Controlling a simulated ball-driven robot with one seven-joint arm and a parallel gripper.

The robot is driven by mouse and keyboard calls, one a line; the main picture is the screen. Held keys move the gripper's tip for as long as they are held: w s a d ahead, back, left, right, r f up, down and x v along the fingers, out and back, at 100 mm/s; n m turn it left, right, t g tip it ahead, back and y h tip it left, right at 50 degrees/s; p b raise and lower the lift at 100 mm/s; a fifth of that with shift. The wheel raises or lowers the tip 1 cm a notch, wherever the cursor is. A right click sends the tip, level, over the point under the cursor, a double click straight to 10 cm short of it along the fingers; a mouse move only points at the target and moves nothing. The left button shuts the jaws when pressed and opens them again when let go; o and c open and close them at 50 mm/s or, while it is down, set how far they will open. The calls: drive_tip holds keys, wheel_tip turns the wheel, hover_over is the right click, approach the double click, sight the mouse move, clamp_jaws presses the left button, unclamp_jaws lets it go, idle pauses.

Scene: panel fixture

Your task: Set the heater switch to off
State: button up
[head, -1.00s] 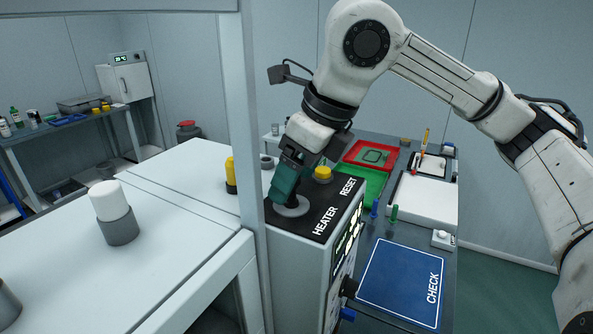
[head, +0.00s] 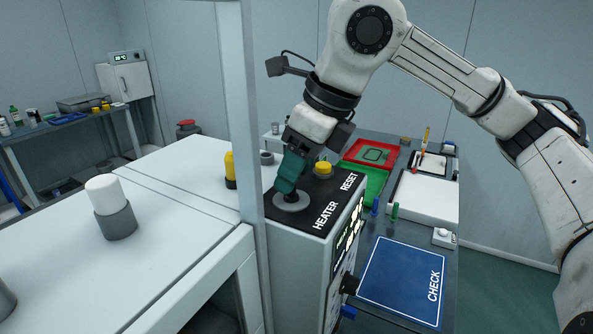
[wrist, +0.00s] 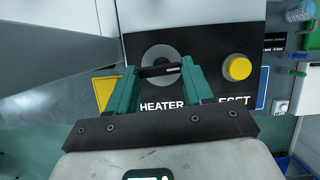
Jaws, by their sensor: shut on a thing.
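The heater switch (head: 292,203) is a grey round disc with a dark handle on the black panel top, beside the word HEATER. In the wrist view its disc (wrist: 160,55) and its black handle (wrist: 162,70) show, with a small pale mark on the handle. My gripper (head: 287,187) has teal fingers and reaches down over the switch from above. In the wrist view my gripper (wrist: 160,72) has one finger at each end of the handle and is shut on it. I cannot read any on or off marking at the switch.
A yellow button (head: 323,168) sits close behind my fingers, by the word RESET. A pale upright post (head: 246,150) stands just left of the panel. A blue CHECK mat (head: 402,280) and red tray (head: 370,153) lie right on the bench.

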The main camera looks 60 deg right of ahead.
drive_tip(key=n+b, duration=0.1)
drive_tip(key=n+y+b, duration=0.1)
drive_tip(key=n+b, duration=0.1)
drive_tip(key=shift+d+f+b, duration=0.1)
drive_tip(key=shift+f+b, duration=0.15)
drive_tip(key=shift+b, duration=0.05)
drive_tip(key=n+y+b, duration=0.1)
drive_tip(key=n, duration=0.1)
drive_tip(key=n+g+b, duration=0.1)
drive_tip(key=n, duration=0.1)
drive_tip(key=shift+w+d+r+n+y+b, duration=0.1)
drive_tip(key=shift+w+d+n+y+b, duration=0.1)
drive_tip(key=shift+n+y+b, duration=0.2)
drive_tip(key=n+g, duration=0.1)
drive_tip(key=n, duration=0.1)
drive_tip(key=n+g+y+b, duration=0.1)
drive_tip(key=n, duration=0.2)
drive_tip(key=shift+w+d+r, duration=0.1)
drive_tip(key=shift+w, duration=0.05)
drive_tip(key=shift+w+n+g+p, duration=0.15)
drive_tip(key=shift+n+g+p, duration=0.4)
drive_tip(key=shift+n, duration=1.55)
drive_tip(key=shift+g, duration=0.25)
drive_tip(key=o, duration=1)
drive_tip(key=shift+o, duration=0.2)
drive_tip(key=p+v, duration=0.1)
drive_tip(key=v, duration=1)
